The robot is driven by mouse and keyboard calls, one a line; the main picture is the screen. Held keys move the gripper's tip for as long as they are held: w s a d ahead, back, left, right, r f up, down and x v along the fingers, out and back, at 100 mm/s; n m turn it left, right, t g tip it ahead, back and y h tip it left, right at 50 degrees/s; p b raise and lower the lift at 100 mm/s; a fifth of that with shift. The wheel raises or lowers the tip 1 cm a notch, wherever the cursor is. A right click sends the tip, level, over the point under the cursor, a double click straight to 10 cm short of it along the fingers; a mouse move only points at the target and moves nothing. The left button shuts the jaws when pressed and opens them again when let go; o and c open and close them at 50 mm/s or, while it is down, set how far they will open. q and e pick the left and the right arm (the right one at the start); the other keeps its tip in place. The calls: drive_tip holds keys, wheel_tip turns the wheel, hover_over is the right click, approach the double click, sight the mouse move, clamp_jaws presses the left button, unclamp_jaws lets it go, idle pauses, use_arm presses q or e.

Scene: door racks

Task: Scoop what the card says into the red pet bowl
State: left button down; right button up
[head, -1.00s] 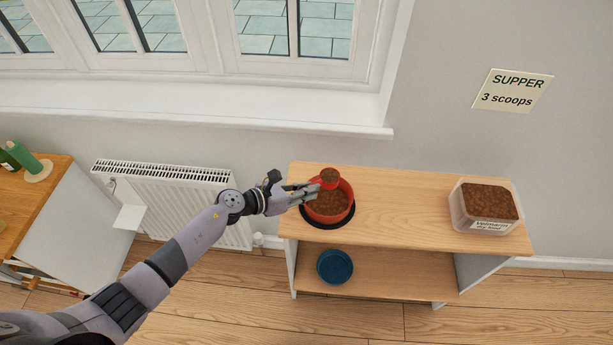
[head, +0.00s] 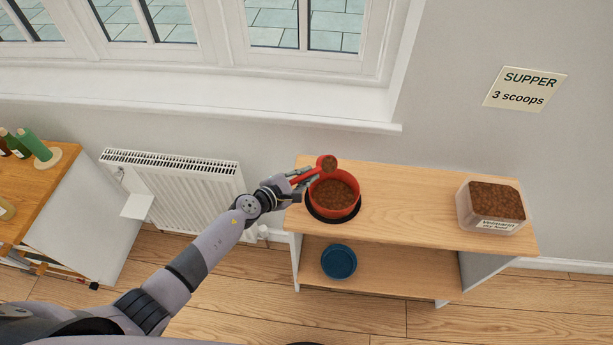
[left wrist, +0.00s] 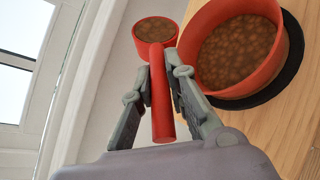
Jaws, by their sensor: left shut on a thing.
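The card (head: 525,88) on the wall reads "SUPPER 3 scoops". The red pet bowl (head: 350,209) stands on a black mat at the left end of the shelf top, with brown kibble in it. My left gripper (head: 303,180) is shut on the handle of a red scoop (left wrist: 161,95). The scoop's cup, full of kibble, is beside the bowl's back rim in the head view (head: 328,163). In the left wrist view the bowl (left wrist: 275,75) is right of the scoop. A clear tub of kibble (head: 492,208) stands at the shelf's right end. My right gripper is out of view.
A blue bowl (head: 339,262) sits on the lower shelf. The wooden shelf top (head: 410,205) is clear between red bowl and tub. A radiator (head: 180,180) and a side table with bottles (head: 35,145) are at left.

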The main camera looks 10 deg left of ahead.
use_arm(q)
drive_tip(key=shift+f+m+t+b, duration=0.3)
drive_tip(key=shift+f+m+b, duration=0.05)
drive_tip(key=shift+m+b, duration=0.2)
drive_tip(key=m+b, duration=0.1)
drive_tip(key=m+t+b, duration=0.1)
drive_tip(key=b, duration=0.1)
drive_tip(key=shift+s+d+f+m, duration=0.15)
drive_tip(key=shift+s+d+m, duration=0.05)
drive_tip(key=shift+d+m, duration=0.05)
drive_tip(key=shift+s+d+f+m+t+h+b, duration=0.15)
drive_tip(key=shift+s+d+m+t+h+b, duration=0.3)
drive_tip(key=shift+m+b, duration=2.05)
drive_tip(key=shift+s+d+f+m+t+h+b, duration=0.2)
drive_tip(key=shift+s+m+t+h+b, duration=0.3)
drive_tip(key=shift+m+b, duration=1.95)
drive_tip(key=shift+s+d+f+m+t+h+b, duration=0.15)
drive_tip(key=shift+s+d+m+t+h+b, duration=0.3)
drive_tip(key=shift+m+b, duration=2.05)
drive_tip(key=shift+w+a+n+b, duration=0.1)
drive_tip(key=shift+n+b, duration=0.15)
drive_tip(key=shift+b, duration=0.05)
